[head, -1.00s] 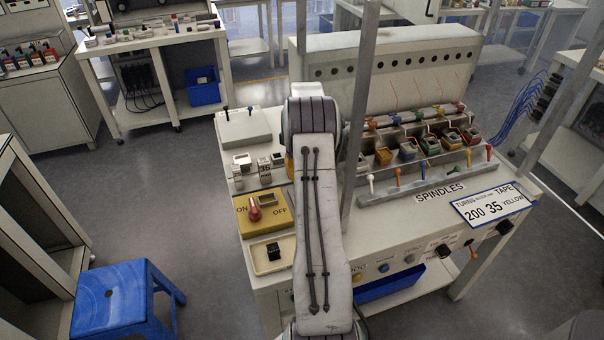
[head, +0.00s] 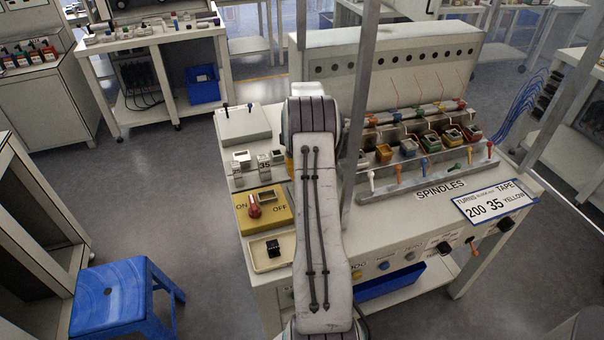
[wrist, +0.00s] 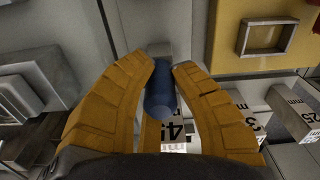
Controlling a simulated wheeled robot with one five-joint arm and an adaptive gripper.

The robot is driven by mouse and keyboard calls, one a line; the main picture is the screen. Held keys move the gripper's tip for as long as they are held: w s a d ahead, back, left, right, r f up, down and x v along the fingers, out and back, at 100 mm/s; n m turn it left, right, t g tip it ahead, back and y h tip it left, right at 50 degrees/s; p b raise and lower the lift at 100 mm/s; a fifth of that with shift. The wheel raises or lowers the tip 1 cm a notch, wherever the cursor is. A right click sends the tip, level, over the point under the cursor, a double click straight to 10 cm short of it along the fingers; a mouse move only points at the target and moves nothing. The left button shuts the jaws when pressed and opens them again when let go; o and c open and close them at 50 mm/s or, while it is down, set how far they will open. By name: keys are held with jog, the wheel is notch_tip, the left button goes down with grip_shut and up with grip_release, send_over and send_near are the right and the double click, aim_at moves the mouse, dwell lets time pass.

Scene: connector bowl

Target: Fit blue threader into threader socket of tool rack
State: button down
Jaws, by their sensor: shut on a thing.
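My gripper (wrist: 163,68) has its two yellow fingers closed on the blue threader (wrist: 160,97) in the wrist view. The threader is a blue cylinder with its round end towards the camera; its far part is hidden or hard to make out. A pale grey surface lies behind the fingertips. In the head view my arm hides the gripper and the threader. I cannot clearly identify the tool rack or its threader socket in either view.
White blocks with black numbers (wrist: 292,112) stand close to the right finger. A yellow switch panel (head: 280,218) with a red knob is on the bench's left side. A row of spindles with coloured handles (head: 425,166) stands at the right. A blue stool (head: 110,290) is on the floor.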

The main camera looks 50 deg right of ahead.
jog(key=shift+f, duration=0.15)
jog(key=c, duration=1.1)
grip_release()
jog(key=shift+o, duration=0.2)
notch_tip(320, 180, up, 12)
